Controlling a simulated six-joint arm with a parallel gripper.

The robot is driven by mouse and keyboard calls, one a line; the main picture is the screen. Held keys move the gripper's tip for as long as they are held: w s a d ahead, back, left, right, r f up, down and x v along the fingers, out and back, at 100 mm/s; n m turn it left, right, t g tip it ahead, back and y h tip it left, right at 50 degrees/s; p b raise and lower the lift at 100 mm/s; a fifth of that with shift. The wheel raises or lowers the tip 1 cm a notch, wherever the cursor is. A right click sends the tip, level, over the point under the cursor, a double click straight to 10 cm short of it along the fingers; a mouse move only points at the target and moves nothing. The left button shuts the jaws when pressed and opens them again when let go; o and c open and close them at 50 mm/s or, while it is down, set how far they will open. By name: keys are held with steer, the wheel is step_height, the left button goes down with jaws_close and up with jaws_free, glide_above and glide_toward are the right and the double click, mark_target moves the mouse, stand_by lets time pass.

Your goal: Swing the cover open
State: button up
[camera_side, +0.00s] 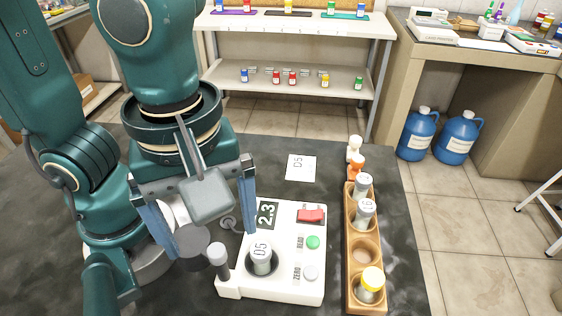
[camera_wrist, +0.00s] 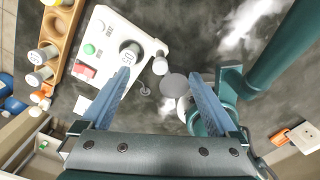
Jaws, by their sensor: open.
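The white meter (camera_side: 284,278) stands on the dark bench; its display reads 2.3. A grey-capped vial marked D5 (camera_side: 262,257) stands in its round well, which is uncovered. The cover, a dark grey disc (camera_side: 192,240), is out to the left of the well, beside the grey-topped post (camera_side: 218,262) at the meter's corner. The disc also shows in the wrist view (camera_wrist: 174,87). My gripper (camera_side: 206,224) is open, its blue fingers apart above the disc and post. In the wrist view, the disc and post show between the fingers, and I see nothing gripped.
A small grey round knob (camera_side: 228,223) is behind the meter's left edge. The meter has a red switch (camera_side: 311,215) and green button (camera_side: 313,242). A wooden rack (camera_side: 352,290) of vials stands to the right. A white card marked D5 (camera_side: 301,167) lies behind on clear bench.

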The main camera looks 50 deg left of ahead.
steer(key=shift+r, duration=1.9)
steer(key=shift+w+a, duration=0.15)
steer(key=w+a+f+m+t, duration=0.1)
steer(key=w+a+m+t, duration=0.4)
steer(key=a+m, duration=0.6)
steer(key=w+m, duration=0.1)
steer(key=m, duration=0.3)
steer(key=shift+w+f+t, duration=0.25)
steer(key=shift+f+t, duration=0.05)
